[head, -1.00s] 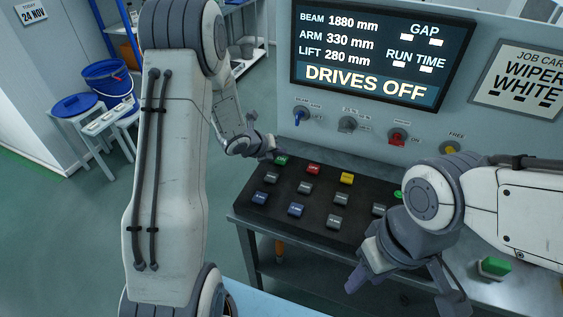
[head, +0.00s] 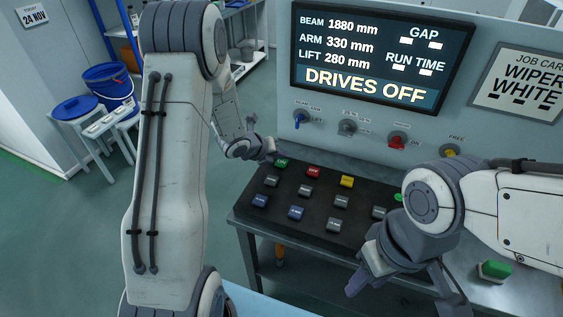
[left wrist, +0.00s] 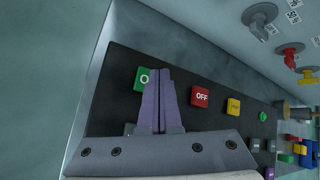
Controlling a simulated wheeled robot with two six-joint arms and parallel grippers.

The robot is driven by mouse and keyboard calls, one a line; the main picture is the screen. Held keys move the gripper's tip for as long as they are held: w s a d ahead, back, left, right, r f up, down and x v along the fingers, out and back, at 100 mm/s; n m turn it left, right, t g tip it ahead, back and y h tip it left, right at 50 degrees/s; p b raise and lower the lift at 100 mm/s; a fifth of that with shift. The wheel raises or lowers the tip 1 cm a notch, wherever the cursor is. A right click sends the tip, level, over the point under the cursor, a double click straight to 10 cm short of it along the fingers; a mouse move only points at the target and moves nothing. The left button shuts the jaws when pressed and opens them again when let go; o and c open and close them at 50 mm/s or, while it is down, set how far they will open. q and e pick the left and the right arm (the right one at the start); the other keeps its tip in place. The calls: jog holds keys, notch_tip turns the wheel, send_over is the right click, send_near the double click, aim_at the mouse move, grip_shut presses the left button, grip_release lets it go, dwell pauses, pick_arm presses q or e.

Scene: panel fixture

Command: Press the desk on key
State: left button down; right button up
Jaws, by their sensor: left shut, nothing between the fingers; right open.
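The green key (head: 281,163) sits at the far left corner of the black key desk (head: 244,207). It also shows in the left wrist view (left wrist: 142,79), with a white "O" visible and the rest of its label hidden by my fingers. My left gripper (head: 273,156) is shut and empty. In the left wrist view its fingertips (left wrist: 160,72) overlap the right part of the green key. I cannot tell whether they touch it. The panel screen (head: 370,50) reads "DRIVES OFF". My right gripper (head: 403,292) is open and empty in front of the desk.
A red "OFF" key (left wrist: 200,96) and a yellow key (head: 347,181) lie right of the green key. Grey and blue keys fill the nearer rows. Several knobs, including a red one (head: 397,140), stand on the panel behind. A separate green button (head: 494,270) is at the right.

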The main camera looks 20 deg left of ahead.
aim_at(280, 164)
dwell(0.8)
pick_arm(q)
jog(key=shift+f+b, duration=0.4)
jog(key=shift+b, duration=0.25)
jog(key=shift+f+b, duration=0.5)
jog(key=shift+b, duration=0.05)
dwell(0.5)
jog(key=shift+r, duration=0.1)
jog(key=shift+r+p, duration=0.55)
jog(key=shift+r, duration=0.25)
jog(key=shift+r+p, duration=1.95)
jog(key=shift+r, duration=0.65)
jog(key=shift+f, duration=0.1)
